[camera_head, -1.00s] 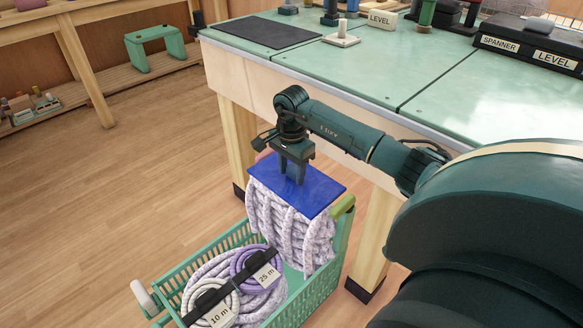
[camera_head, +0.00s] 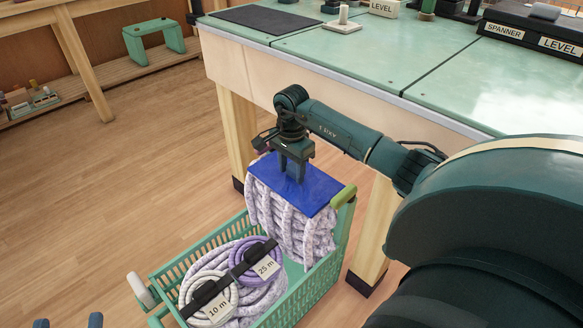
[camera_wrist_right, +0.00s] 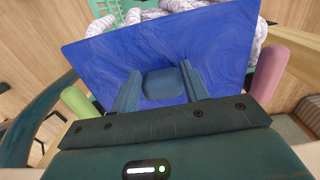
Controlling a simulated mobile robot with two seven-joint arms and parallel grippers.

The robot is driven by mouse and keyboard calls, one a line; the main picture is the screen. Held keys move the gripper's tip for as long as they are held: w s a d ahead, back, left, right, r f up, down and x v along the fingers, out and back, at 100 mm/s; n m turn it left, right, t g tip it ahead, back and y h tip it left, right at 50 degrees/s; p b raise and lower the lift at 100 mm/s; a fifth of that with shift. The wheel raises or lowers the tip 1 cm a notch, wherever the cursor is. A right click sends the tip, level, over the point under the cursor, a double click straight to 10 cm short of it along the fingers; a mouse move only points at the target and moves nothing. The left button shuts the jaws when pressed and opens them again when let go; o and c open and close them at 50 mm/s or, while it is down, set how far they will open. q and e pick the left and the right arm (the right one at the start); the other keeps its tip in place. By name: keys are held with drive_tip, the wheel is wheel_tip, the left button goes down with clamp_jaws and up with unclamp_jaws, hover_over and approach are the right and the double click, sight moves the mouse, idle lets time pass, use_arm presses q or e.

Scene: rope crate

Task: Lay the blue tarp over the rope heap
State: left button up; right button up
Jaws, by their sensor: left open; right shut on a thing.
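The blue tarp (camera_head: 314,195) is a flat blue sheet at the top of the rope heap (camera_head: 290,228), which is pale purple-white rope in the far end of the green crate (camera_head: 322,278). Whether it touches the rope all over, I cannot tell. My right gripper (camera_head: 292,172) points down and is shut on a blue block on the tarp. The tarp fills much of the right wrist view (camera_wrist_right: 225,50), with rope showing past its far edge. Two fingertips of my left gripper (camera_head: 68,322) show at the bottom left, apart and empty.
Coils labelled 10 m (camera_head: 217,306) and 25 m (camera_head: 265,267) lie in the crate's near end under a black strap (camera_head: 235,273). A green-topped workbench (camera_head: 350,60) stands close behind, its leg (camera_head: 375,235) beside the crate. The floor at left is clear.

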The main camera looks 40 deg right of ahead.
sight(292, 168)
use_arm(q)
drive_tip(key=shift+f, duration=0.5)
use_arm(e)
drive_tip(key=shift+f, duration=0.3)
drive_tip(key=o, duration=1.3)
use_arm(q)
drive_tip(key=shift+r, duration=0.1)
use_arm(e)
wheel_tip(292, 168, up, 5)
drive_tip(key=shift+f+p, duration=0.2)
drive_tip(key=shift+p, duration=0.5)
wheel_tip(292, 168, up, 2)
drive_tip(key=shift+r+p, duration=0.1)
drive_tip(key=shift+p, duration=0.25)
use_arm(q)
drive_tip(key=shift+s+a+r+y, duration=0.15)
drive_tip(key=shift+a+r+y, duration=0.1)
drive_tip(key=shift+y, duration=0.05)
use_arm(e)
drive_tip(key=shift+r, duration=0.35)
